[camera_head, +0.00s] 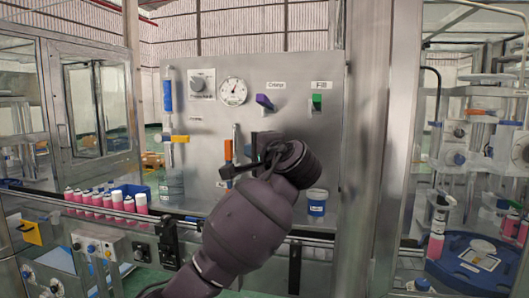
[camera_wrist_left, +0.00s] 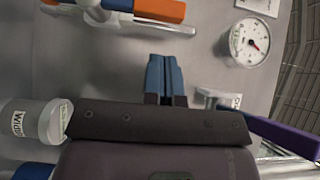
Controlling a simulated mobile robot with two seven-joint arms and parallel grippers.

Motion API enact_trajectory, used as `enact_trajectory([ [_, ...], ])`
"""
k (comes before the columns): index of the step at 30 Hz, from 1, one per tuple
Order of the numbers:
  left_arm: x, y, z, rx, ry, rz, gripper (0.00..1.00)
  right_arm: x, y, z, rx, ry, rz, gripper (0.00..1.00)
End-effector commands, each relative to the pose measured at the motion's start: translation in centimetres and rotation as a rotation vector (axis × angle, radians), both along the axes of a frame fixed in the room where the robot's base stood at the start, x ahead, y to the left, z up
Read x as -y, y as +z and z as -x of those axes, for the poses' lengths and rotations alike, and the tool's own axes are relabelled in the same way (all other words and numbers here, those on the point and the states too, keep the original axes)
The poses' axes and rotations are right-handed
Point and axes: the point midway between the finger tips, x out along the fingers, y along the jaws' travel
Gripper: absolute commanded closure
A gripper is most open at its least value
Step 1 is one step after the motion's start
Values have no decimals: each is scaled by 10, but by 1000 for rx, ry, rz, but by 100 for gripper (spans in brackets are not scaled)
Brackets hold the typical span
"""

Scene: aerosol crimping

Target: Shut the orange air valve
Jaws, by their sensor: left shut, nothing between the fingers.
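The orange air valve (camera_head: 228,149) is on the grey panel, its orange handle upright beside a thin silver pipe. In the left wrist view its orange handle (camera_wrist_left: 160,10) shows at the top edge, with a blue part next to it. My left gripper (camera_head: 255,146) is in front of the panel, just right of the valve and apart from it. In the left wrist view its blue fingertips (camera_wrist_left: 164,76) are together and empty, pointing toward the panel. My left wrist hides part of the panel in the head view. My right gripper is not in view.
A dial gauge (camera_head: 233,92) is above the valve. A purple lever (camera_head: 264,102) and a green switch (camera_head: 316,102) are to its right. A yellow-orange handle (camera_head: 180,139) is on its left. Pink cans (camera_head: 110,203) and a white-and-blue jar (camera_head: 317,202) stand below.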

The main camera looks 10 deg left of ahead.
Motion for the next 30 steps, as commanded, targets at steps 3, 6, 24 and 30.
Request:
enact_trajectory([
  [3,-18,1,1,2,2,-1,100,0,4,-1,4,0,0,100],
  [6,-27,0,1,1,2,1,100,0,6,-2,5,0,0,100],
  [24,-35,0,0,1,0,1,100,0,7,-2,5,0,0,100],
  [30,-34,2,-7,0,0,0,100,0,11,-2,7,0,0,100],
])
